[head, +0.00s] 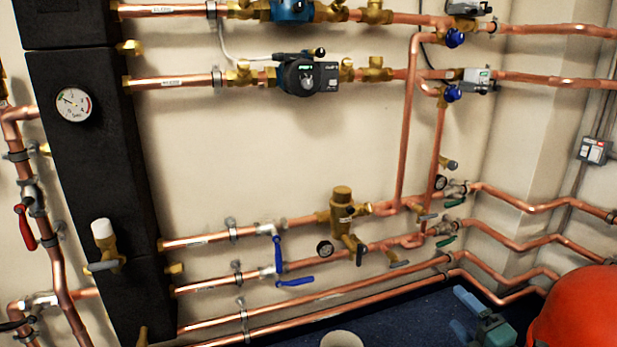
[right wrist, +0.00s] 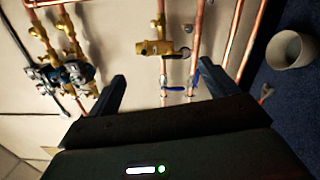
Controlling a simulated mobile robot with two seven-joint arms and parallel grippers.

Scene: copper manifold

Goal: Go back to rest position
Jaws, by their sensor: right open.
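My right gripper (head: 463,313) shows at the bottom right of the head view, over the dark blue floor. Its two fingers are apart, with nothing between them. In the right wrist view the fingers (right wrist: 162,73) stand wide apart, with pipes, blue-handled valves (right wrist: 173,88) and a brass fitting (right wrist: 155,47) in the background between and beyond them. The gripper touches nothing that I can see. My left gripper is not in view.
Copper pipes (head: 320,293) run along the wall low down and into the right corner. A black panel with a gauge (head: 74,105) stands at left. A grey bucket (head: 342,339) is on the floor. An orange-red rounded shape (head: 578,312) fills the lower right corner.

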